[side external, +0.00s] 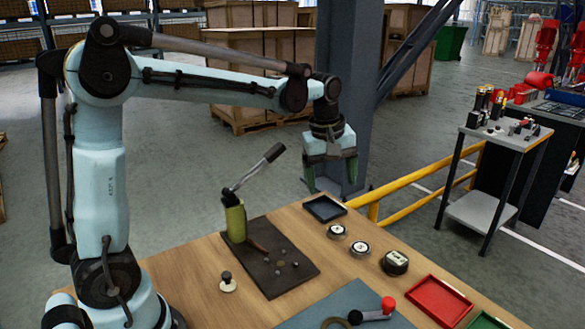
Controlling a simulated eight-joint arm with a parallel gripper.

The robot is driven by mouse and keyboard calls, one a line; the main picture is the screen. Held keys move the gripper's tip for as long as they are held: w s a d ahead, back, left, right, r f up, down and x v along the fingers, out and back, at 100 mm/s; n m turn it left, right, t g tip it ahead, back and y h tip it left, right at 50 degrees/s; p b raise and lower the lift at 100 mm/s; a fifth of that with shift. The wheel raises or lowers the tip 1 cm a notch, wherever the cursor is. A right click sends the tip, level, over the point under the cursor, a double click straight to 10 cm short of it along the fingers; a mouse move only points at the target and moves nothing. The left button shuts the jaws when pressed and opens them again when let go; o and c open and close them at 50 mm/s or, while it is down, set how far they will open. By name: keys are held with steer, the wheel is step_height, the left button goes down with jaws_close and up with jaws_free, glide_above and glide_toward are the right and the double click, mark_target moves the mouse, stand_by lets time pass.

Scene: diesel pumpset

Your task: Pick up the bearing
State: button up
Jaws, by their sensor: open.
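My gripper (331,186) hangs above the far edge of the wooden table (190,265), with its fingers pointing down, apart and empty. A dark ring (335,322) that may be the bearing lies on the blue-grey mat (318,312) and is cut off by the bottom edge of the picture. Two small round parts with pale faces and dark rims, one farther back (337,231) and one nearer (360,248), stand on the table below and right of my gripper. I cannot tell for sure which of these is the bearing.
A dark mat (285,287) holds a green cylinder with a lever (235,218) and several small parts. A black tray (324,209), a dark round part (395,262), a red tray (438,300) and a red-knobbed lever (372,314) are also on the table. A grey pillar (350,90) stands behind.

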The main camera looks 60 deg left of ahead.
steer(key=w+a+f+n+g, duration=0.2)
steer(key=w+f+n, duration=0.2)
steer(key=w+n, duration=0.1)
glide_above(337, 229)
steer(key=f, duration=0.6)
steer(key=shift+s+f, duration=0.25)
steer(key=shift+f, duration=0.15)
steer(key=shift+w+f, duration=0.15)
steer(key=shift+f, duration=1.2)
steer(key=shift+w+f, duration=0.1)
steer(key=shift+f, duration=1.2)
steer(key=c, duration=1.2)
